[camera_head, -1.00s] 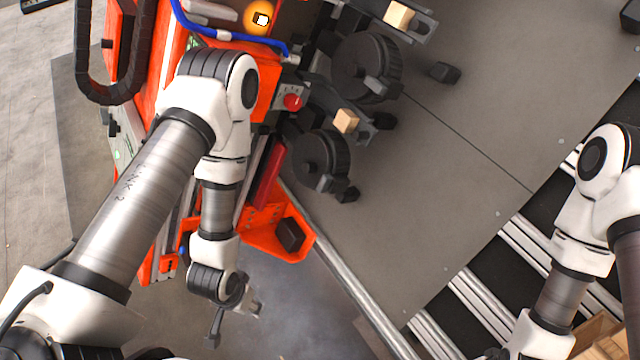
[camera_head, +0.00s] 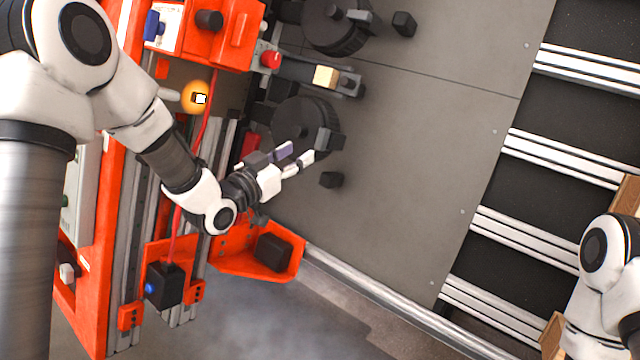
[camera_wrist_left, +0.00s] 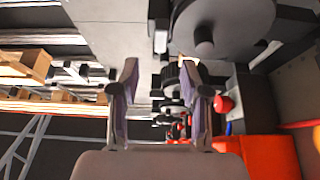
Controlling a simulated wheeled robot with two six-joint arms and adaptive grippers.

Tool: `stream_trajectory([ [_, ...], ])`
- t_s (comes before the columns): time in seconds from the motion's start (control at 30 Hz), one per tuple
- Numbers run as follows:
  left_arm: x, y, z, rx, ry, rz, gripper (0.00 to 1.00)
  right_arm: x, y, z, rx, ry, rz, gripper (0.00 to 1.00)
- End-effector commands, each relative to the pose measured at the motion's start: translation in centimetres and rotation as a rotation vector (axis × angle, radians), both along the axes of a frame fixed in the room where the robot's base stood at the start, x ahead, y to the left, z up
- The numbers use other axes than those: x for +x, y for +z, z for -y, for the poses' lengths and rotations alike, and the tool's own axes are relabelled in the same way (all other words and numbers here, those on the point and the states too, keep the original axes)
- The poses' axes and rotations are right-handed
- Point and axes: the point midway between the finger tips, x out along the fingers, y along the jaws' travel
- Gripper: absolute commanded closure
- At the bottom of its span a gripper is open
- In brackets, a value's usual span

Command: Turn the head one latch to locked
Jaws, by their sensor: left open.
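I cannot tell for certain which part is the head one latch. A red knob (camera_head: 270,58) sits on a small grey plate on the orange machine; it also shows in the left wrist view (camera_wrist_left: 223,103), right of the fingers. Below it in the head view is a black ribbed wheel (camera_head: 300,118) with a dark grey end piece (camera_head: 329,139). My left gripper (camera_head: 296,156) is open and empty, over the wheel's lower edge. In the left wrist view its two fingers (camera_wrist_left: 160,92) stand apart with purple pads. My right gripper is out of view.
A second black wheel (camera_head: 335,28) and a pale block (camera_head: 326,76) on an arm lie above. An orange bracket (camera_head: 262,250) stands below my left wrist. A grey plate (camera_head: 430,130) gives open room to the right, with rails (camera_head: 560,150) beyond.

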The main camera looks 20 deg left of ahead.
Motion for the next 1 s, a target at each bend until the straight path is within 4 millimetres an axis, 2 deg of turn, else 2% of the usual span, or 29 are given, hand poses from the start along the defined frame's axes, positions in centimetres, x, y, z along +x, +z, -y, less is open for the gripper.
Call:
stream_trajectory([
  [0.03,0.1,-0.3,-0.1,-0.001,0.001,0.019,0.54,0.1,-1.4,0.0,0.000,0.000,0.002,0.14],
  [0.17,0.7,0.5,0.1,0.001,0.001,0.030,0.54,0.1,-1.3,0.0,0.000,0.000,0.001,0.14],
  [0.53,6.7,0.4,2.3,0.002,0.002,0.027,0.54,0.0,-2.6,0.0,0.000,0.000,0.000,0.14],
  [0.63,7.3,0.5,2.6,-0.001,0.001,0.025,0.54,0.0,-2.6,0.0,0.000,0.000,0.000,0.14],
  [0.83,7.4,0.6,2.6,-0.002,0.002,0.025,0.54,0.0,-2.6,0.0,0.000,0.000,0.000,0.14],
  [0.87,7.4,0.6,2.6,-0.002,0.002,0.025,0.58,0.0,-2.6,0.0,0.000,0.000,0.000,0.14],
  [0.9,7.4,0.6,2.6,-0.002,0.002,0.025,0.72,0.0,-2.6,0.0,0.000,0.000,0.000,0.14],
  [0.97,7.4,0.6,2.6,-0.002,0.002,0.025,0.93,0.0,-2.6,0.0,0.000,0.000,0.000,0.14],
  [1.0,7.4,0.6,2.6,-0.002,0.002,0.025,1.00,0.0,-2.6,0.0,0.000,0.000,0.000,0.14],
])
